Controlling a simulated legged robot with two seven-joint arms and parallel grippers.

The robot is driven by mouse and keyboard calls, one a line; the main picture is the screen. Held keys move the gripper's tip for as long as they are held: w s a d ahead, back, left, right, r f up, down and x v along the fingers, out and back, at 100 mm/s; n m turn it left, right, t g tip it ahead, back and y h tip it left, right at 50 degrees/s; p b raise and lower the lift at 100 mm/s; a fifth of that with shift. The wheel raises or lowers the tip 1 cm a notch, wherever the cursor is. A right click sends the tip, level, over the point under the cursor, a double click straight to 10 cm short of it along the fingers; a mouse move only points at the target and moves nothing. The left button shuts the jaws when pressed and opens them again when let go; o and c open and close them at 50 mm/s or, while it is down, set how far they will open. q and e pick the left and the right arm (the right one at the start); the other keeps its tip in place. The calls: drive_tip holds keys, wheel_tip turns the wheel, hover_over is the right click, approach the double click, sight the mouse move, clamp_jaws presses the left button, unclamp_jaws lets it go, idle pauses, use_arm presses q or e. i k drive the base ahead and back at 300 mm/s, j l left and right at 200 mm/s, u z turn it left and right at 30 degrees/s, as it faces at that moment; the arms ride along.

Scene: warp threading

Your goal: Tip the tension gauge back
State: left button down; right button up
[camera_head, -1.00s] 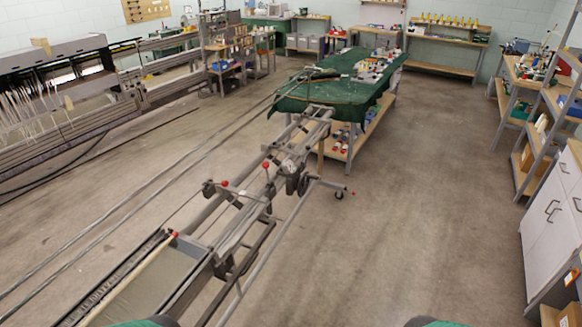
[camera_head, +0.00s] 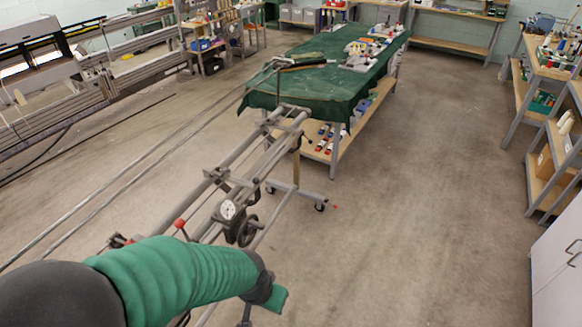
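The tension gauge (camera_head: 228,210), with a small round white dial, sits on the metal rail frame (camera_head: 250,165) near the middle of the camera_head view. Its dial faces me, and a dark round wheel is just to its right. My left arm, in a green ribbed sleeve, comes in from the lower left and ends below the gauge, apart from it in the picture. Only a green piece shows at the end of my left gripper (camera_head: 278,298); its fingers cannot be made out. My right gripper is not in view.
Red-knobbed levers (camera_head: 181,224) stand on the frame left of the gauge, partly behind my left arm. A table with a green cloth (camera_head: 300,95) stands at the frame's far end. A white cabinet (camera_head: 558,270) is at right.

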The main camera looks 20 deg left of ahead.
sight(221, 213)
drive_tip(key=i+l, duration=0.15)
drive_tip(key=i, duration=1.5)
drive_tip(key=i+u, duration=0.2)
drive_tip(key=u, duration=0.2)
drive_tip(key=i+u, duration=0.2)
drive_tip(key=u, duration=0.25)
drive_tip(key=i+l+u, duration=0.15)
drive_tip(key=u, duration=0.25)
drive_tip(key=i+l+u, duration=0.15)
drive_tip(key=u, duration=0.3)
drive_tip(key=i+u, duration=0.2)
drive_tip(key=u, duration=0.2)
drive_tip(key=i+u, duration=0.15)
drive_tip(key=u, duration=0.25)
drive_tip(key=i+l+u, duration=0.15)
drive_tip(key=u, duration=0.3)
drive_tip(key=i+l+u, duration=0.15)
drive_tip(key=u, duration=0.25)
drive_tip(key=j, duration=0.55)
